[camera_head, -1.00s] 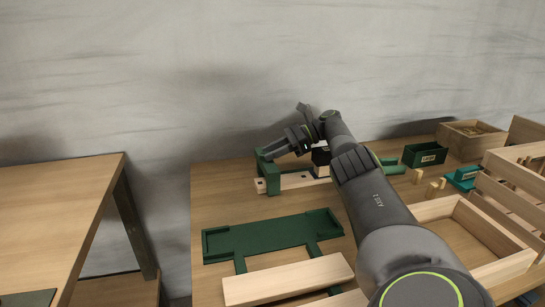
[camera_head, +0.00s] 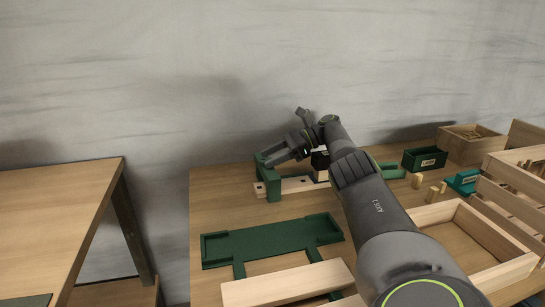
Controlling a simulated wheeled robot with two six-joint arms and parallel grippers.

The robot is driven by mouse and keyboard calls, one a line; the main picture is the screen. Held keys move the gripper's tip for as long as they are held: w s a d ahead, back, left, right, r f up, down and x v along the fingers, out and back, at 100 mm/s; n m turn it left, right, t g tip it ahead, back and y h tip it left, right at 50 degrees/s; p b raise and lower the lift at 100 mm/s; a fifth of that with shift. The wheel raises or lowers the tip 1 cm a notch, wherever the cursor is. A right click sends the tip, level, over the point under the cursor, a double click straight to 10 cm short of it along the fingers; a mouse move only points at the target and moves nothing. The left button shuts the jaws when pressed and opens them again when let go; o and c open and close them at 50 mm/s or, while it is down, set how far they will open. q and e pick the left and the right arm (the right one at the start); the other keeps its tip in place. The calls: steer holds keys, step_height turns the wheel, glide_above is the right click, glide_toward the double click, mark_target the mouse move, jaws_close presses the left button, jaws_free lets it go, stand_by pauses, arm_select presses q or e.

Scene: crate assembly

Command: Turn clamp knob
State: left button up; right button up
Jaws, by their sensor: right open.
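The green clamp (camera_head: 273,187) stands upright at the back left of the right-hand table, at the left end of a pale wooden bar with dark holes (camera_head: 296,185). My right gripper (camera_head: 270,157), dark grey, reaches in from the right, with its fingers at the top of the clamp. It is open. I cannot make out the clamp knob; the fingers cover that spot, and whether they touch it I cannot tell. My left gripper is not in view.
A green tray-like fixture (camera_head: 262,243) and a pale board (camera_head: 285,284) lie in front. Right are a slatted crate (camera_head: 515,197), a small green box (camera_head: 425,159), a wooden bin (camera_head: 468,149) and several pegs. Another table (camera_head: 60,205) stands left across a gap.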

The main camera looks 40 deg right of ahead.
steer(key=shift+r, duration=0.15)
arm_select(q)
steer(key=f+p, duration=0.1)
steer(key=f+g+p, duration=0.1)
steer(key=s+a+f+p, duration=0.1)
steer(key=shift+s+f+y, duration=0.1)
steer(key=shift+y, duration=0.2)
arm_select(e)
step_height(320, 180, up, 10)
